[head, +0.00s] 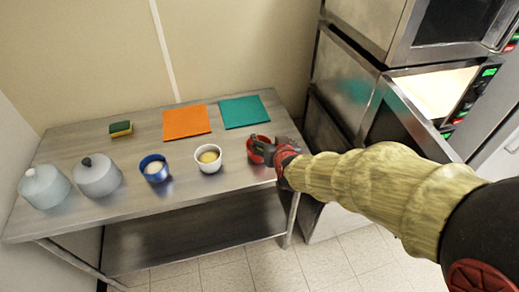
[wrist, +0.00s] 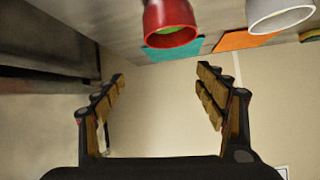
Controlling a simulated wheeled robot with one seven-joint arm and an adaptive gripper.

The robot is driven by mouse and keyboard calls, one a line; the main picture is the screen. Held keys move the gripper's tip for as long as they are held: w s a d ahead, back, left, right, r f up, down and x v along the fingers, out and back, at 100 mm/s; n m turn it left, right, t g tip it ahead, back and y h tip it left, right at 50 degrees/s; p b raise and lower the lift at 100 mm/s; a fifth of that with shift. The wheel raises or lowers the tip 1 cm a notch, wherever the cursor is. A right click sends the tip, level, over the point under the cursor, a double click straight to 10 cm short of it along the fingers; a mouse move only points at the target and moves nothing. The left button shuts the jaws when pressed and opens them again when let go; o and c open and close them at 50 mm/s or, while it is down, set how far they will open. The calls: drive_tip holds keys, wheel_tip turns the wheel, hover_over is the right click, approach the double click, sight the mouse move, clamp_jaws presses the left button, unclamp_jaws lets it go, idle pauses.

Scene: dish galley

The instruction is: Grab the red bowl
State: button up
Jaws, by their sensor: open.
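The red bowl (head: 255,144) stands near the right front of the steel table, partly hidden behind my gripper (head: 270,153) in the head view. In the wrist view the red bowl (wrist: 171,20) is at the top middle, cut off by the frame edge, with something green inside. My gripper (wrist: 160,75) is open, its two fingers wide apart with nothing between them. The bowl lies beyond the fingertips, not between them. Whether a finger touches it cannot be told.
A white bowl (head: 208,158) with yellowish contents stands left of the red bowl. A blue cup (head: 154,168), two lidded jars (head: 98,176) (head: 45,187) and a sponge (head: 121,129) are further left. Orange (head: 187,122) and teal (head: 244,112) mats lie behind. An open appliance door (head: 405,120) is at right.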

drive_tip(key=o, duration=0.4)
drive_tip(key=w+a+f+t, duration=0.1)
drive_tip(key=f, duration=0.1)
drive_tip(key=w+a+f+t, duration=0.1)
drive_tip(key=f, duration=0.2)
drive_tip(key=w+a+f+h, duration=0.1)
drive_tip(key=f, duration=0.1)
drive_tip(key=shift+w+a+f+t, duration=0.3)
drive_tip(key=shift+w+f+t, duration=0.05)
drive_tip(key=shift+t, duration=0.05)
drive_tip(key=shift+o, duration=0.2)
drive_tip(key=b+x, duration=0.2)
drive_tip(key=x, duration=0.4)
drive_tip(key=shift+w+f, duration=0.25)
drive_tip(key=shift+f, duration=0.05)
drive_tip(key=shift+w, duration=0.55)
